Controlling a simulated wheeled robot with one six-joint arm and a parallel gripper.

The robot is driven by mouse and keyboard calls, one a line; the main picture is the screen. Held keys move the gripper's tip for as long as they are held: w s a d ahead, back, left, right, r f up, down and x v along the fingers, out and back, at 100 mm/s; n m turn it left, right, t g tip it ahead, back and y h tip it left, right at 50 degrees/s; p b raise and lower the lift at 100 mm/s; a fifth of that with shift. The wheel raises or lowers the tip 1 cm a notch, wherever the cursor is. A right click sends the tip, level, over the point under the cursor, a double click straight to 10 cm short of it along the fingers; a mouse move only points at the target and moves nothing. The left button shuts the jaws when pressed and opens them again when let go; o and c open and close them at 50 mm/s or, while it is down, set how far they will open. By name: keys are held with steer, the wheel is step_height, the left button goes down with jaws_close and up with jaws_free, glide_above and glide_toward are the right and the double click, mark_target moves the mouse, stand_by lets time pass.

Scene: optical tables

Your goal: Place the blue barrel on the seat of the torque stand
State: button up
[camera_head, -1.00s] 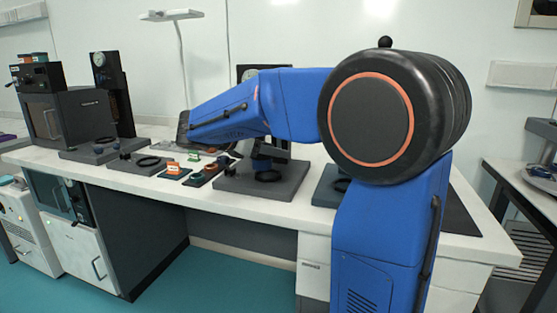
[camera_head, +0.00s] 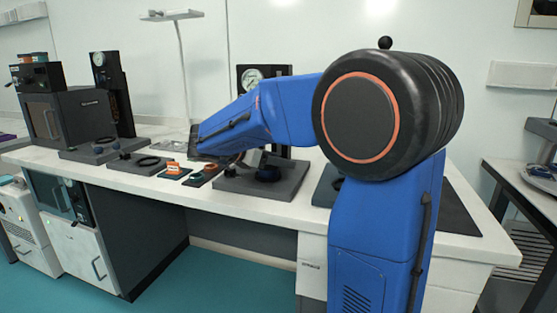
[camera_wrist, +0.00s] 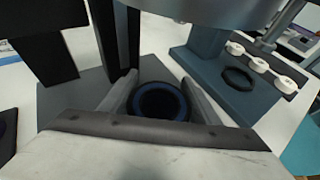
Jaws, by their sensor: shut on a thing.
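The blue barrel (camera_wrist: 160,103) shows in the wrist view as a dark round opening with a blue rim, between the two fingers of my gripper (camera_wrist: 162,98). My gripper is shut on it. My arm hides part of the stand's column.
Left on the bench are an orange part (camera_head: 173,168) on a dark pad, a black ring (camera_head: 147,161) on a grey base and a dark cabinet (camera_head: 70,120).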

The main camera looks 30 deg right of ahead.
steer(key=o, duration=1.3)
steer(key=shift+c, duration=0.2)
steer(key=shift+a+r, duration=0.1)
steer(key=shift+r, duration=0.1)
steer(key=v, duration=1.1)
steer(key=shift+a+r, duration=0.1)
steer(key=shift+a, duration=0.3)
